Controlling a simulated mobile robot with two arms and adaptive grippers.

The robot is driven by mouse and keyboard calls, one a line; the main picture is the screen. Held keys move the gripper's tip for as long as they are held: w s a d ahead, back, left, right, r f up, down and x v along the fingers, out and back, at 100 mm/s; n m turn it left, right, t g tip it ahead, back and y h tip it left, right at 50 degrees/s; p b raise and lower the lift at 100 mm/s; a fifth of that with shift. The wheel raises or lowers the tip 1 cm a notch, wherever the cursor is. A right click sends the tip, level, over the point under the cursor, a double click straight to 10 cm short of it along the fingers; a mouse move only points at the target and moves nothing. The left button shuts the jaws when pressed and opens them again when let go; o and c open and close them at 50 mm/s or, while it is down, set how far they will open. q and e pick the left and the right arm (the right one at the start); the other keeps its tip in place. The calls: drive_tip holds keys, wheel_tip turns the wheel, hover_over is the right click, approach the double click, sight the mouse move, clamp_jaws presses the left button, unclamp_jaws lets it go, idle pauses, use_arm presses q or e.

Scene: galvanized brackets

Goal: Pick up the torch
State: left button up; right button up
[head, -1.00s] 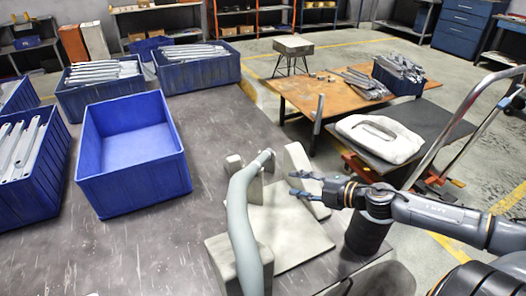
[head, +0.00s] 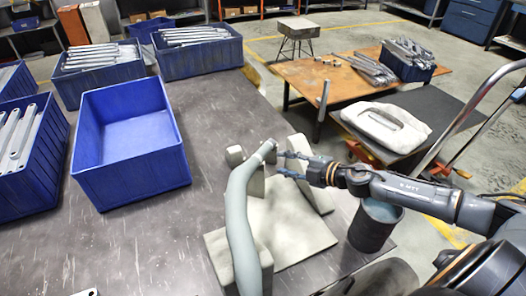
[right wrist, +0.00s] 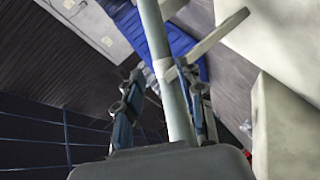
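The torch (head: 238,215) is a long, curved grey-green tube lying over a pale stand (head: 300,236) on the dark table, its thin bent end at the top right. My right gripper (head: 279,164) is open close to that upper end, coming from the right. In the right wrist view the torch (right wrist: 162,50) runs down between the spread fingers of my right gripper (right wrist: 165,100); it is nearer the right finger, and I cannot tell whether they touch. My left gripper is not in view.
An empty blue bin (head: 130,140) stands left on the table (head: 150,235), among bins of metal brackets. A dark cylindrical container (head: 374,226) stands right of the stand. An upright pale block (head: 309,172) is beside my right gripper. The table's front left is mostly clear.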

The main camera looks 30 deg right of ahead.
sight(263, 158)
drive_tip(key=p+x, duration=0.1)
drive_tip(key=x, duration=0.7)
drive_tip(key=shift+w+a+f+p, duration=0.1)
drive_tip(key=shift+w+p, duration=0.15)
drive_tip(key=shift+p, duration=0.05)
drive_tip(key=c, duration=0.6)
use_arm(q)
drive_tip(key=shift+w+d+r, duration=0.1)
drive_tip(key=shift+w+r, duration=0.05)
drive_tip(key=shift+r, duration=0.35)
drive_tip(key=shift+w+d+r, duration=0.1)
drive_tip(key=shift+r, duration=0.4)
use_arm(e)
drive_tip(key=shift+c, duration=0.9)
